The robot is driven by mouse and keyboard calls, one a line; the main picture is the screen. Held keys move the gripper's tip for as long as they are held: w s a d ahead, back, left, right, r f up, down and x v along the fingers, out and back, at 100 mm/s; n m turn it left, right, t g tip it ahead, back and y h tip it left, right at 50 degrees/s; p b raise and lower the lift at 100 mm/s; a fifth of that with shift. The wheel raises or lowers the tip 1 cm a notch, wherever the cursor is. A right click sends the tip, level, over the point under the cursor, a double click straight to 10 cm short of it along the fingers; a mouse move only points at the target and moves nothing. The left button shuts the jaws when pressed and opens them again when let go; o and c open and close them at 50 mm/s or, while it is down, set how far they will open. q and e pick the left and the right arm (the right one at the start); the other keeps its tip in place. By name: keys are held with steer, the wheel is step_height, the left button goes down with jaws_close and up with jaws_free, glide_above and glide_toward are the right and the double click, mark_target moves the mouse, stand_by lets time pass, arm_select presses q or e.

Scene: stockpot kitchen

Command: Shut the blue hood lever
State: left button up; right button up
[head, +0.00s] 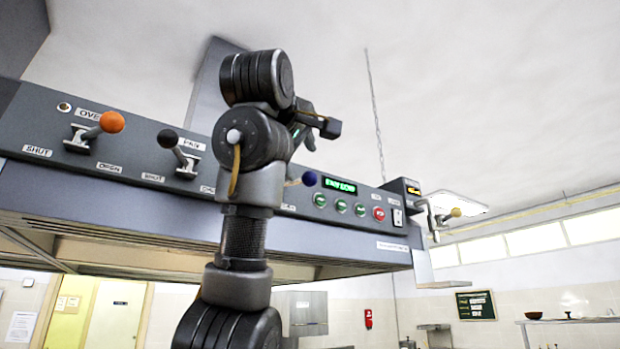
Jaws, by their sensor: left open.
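The blue hood lever shows as a dark blue ball knob (309,178) on the grey hood's front panel, just right of my left arm. Its stem and mount are mostly hidden behind the arm, and its labels are largely covered. My left gripper (320,136) is in the head view, above the blue knob and apart from it in the picture. Its fingers are open, with nothing seen between them. My right gripper is not in view.
Right of the blue knob are a green display (339,185), several green buttons and a red button (379,214). A yellow-knobbed lever (455,212) juts from the hood's right end.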

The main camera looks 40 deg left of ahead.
mark_target(307, 174)
arm_select(q)
steer(key=p+x, duration=0.4)
steer(key=x, duration=0.5)
steer(key=shift+s+r+p, duration=0.1)
steer(key=shift+r+p, duration=0.05)
steer(key=shift+p, duration=0.25)
steer(key=shift+w+a, duration=0.25)
steer(key=shift+w, duration=0.3)
steer(key=shift+c, duration=0.2)
jaws_close()
